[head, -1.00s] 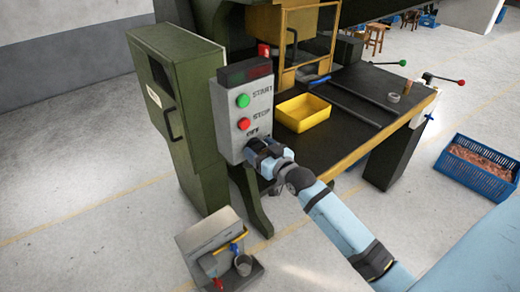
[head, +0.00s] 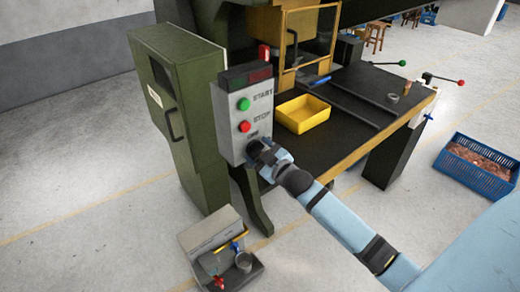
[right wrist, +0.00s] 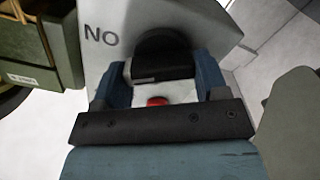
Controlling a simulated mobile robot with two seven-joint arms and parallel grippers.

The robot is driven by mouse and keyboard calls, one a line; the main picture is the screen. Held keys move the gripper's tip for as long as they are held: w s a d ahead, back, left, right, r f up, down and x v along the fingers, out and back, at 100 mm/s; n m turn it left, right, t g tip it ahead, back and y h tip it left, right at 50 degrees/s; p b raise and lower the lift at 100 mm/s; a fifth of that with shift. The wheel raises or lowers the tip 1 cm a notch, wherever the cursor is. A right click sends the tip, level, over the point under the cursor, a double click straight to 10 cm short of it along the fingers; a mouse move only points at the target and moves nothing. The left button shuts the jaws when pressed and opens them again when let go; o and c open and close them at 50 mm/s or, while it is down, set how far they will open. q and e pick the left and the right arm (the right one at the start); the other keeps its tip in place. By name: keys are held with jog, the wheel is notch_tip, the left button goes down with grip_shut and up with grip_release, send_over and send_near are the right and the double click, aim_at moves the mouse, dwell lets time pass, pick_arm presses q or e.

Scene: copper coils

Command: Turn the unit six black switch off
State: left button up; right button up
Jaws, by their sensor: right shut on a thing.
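The black switch (right wrist: 163,62) is a round black knob on the pale face of the control box, shown in the right wrist view beside letters reading upside down as "NO". My right gripper (right wrist: 160,78) has one finger on each side of the knob and is shut on it. In the head view my right gripper (head: 256,150) is at the lower front of the grey control box (head: 228,125) and hides the switch. Above it are a green START button (head: 243,104) and a red STOP button (head: 244,126). My left gripper is out of view.
A green cabinet (head: 195,150) stands left of the box. A yellow bin (head: 303,114) sits on the dark worktable (head: 350,105) to the right. A small grey stand (head: 208,232) is on the floor below. A blue crate (head: 476,168) stands at far right.

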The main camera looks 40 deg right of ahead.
jog(key=n, duration=0.5)
jog(key=shift+a+n+p, duration=0.1)
jog(key=shift+n+p, duration=0.2)
jog(key=shift+p, duration=0.05)
jog(key=n, duration=0.3)
jog(key=shift+f, duration=0.1)
jog(key=shift+a+n, duration=0.1)
jog(key=shift+n, duration=1.6)
jog(key=o, duration=0.9)
jog(key=shift+o, duration=0.2)
jog(key=shift+f, duration=0.1)
